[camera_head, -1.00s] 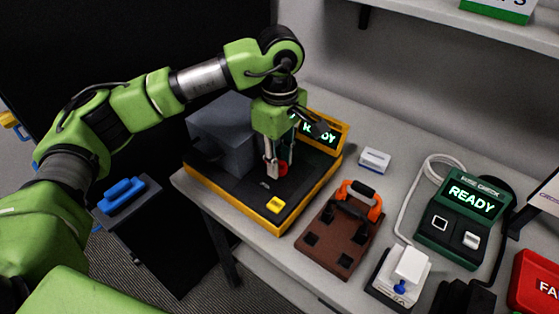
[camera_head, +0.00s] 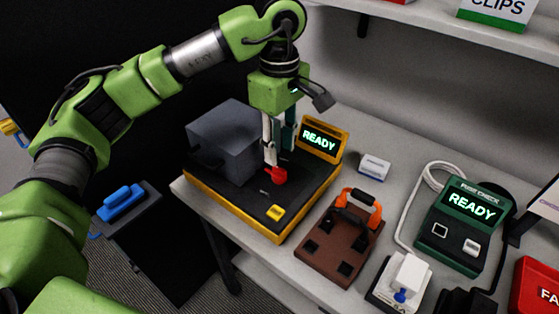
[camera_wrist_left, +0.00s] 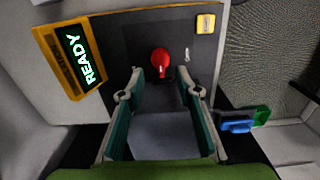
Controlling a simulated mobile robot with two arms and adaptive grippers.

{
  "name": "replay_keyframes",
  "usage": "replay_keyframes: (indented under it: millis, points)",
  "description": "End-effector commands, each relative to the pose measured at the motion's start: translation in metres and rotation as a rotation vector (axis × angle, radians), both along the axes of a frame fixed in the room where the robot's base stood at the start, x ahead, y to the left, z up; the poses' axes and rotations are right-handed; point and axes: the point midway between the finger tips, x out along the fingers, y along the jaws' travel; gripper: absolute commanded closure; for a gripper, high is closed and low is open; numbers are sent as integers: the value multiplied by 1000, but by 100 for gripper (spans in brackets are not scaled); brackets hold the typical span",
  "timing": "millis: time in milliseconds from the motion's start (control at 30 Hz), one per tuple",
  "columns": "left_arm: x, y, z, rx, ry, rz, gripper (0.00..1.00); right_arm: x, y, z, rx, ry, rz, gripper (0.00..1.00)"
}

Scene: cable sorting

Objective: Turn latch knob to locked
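The red latch knob (camera_head: 279,176) stands on the dark top of the yellow-edged machine (camera_head: 236,207). In the left wrist view the knob (camera_wrist_left: 160,60) shows a round red head with a narrower part pointing down the picture. My left gripper (camera_head: 271,158) hangs over the machine, just behind the knob. In the left wrist view its two fingers (camera_wrist_left: 158,79) are apart, with nothing held between them, and the knob shows just beyond the tips. Whether a finger touches the knob I cannot tell. My right gripper is not in view.
A grey box-shaped housing (camera_head: 225,140) stands on the machine beside the gripper. A display reading READY (camera_head: 320,140) is at its back right, and a yellow button (camera_head: 276,212) at its front. A brown plate with an orange handle (camera_head: 338,240) lies to the right.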

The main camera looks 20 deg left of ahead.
Motion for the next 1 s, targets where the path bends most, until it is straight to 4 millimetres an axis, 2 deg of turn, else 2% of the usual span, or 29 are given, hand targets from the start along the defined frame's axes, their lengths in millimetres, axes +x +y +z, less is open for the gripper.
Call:
replay_keyframes:
  millis: [100, 300, 833, 933, 1000]
  points:
    - [1, 0, 25, -1, -4, 0, 68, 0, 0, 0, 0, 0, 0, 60]
    - [0, 0, 48, 1, -1, 0, 68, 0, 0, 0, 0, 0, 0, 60]
    - [0, 0, 53, 0, 0, -1, 68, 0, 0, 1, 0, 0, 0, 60]
    - [0, 0, 64, 0, 0, -1, 68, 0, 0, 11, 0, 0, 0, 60]
    - [0, 0, 79, 0, -1, 0, 68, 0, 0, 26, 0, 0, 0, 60]
